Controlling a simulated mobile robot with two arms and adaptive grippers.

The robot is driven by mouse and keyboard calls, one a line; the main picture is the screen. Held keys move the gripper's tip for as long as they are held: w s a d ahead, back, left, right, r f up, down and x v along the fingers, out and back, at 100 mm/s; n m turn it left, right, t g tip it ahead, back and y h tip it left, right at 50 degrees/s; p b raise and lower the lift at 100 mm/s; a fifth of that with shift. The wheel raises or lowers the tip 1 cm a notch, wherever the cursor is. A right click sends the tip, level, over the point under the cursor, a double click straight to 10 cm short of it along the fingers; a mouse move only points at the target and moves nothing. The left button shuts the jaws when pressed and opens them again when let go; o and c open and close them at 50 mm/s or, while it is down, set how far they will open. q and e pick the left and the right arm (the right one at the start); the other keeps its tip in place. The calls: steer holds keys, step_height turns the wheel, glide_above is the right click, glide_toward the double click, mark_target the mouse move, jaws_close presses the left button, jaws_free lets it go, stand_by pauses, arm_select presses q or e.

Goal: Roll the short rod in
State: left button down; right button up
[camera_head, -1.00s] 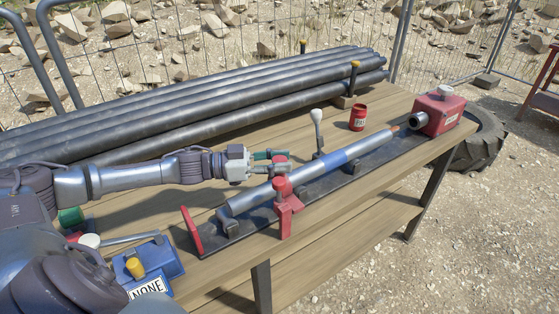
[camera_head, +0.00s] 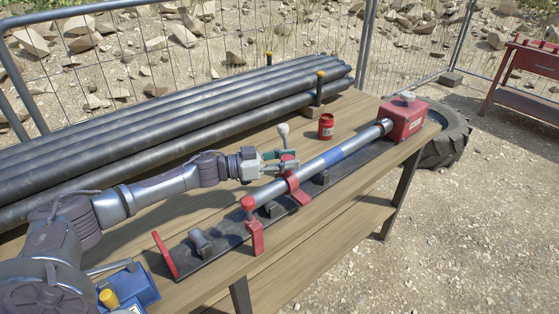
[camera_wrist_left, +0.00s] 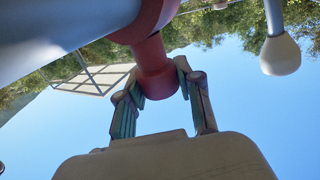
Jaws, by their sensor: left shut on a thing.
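The rod (camera_head: 320,168) is a grey metal rod with a blue band, lying on supports above a long black base. Its far end meets the silver sleeve at the red box (camera_head: 403,119), with no visible gap; how deep it sits I cannot tell. A red collar (camera_head: 299,191) wraps the rod near its near end. My left gripper (camera_head: 290,161) is behind the rod. In the left wrist view my left gripper (camera_wrist_left: 158,88) is shut on the collar's red round stub (camera_wrist_left: 155,62), beside the rod (camera_wrist_left: 60,30). My right gripper is out of view.
A red post (camera_head: 254,236) and a red end plate (camera_head: 165,254) stand on the base's near part. Several dark pipes (camera_head: 170,130) lie behind. A red can (camera_head: 326,127) and a white-knobbed lever (camera_head: 283,132) stand between. A blue box (camera_head: 132,290) sits at front left.

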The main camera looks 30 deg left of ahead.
arm_select(q)
steer(key=shift+w+r, duration=0.1)
steer(key=shift+r, duration=0.05)
steer(key=c, duration=1.1)
jaws_free()
steer(key=o, duration=0.3)
steer(key=shift+w, duration=0.15)
steer(key=shift+o, duration=0.4)
steer(key=shift+d, duration=0.1)
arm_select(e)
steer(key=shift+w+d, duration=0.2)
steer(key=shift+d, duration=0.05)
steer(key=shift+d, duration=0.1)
arm_select(q)
steer(key=v, duration=1.2)
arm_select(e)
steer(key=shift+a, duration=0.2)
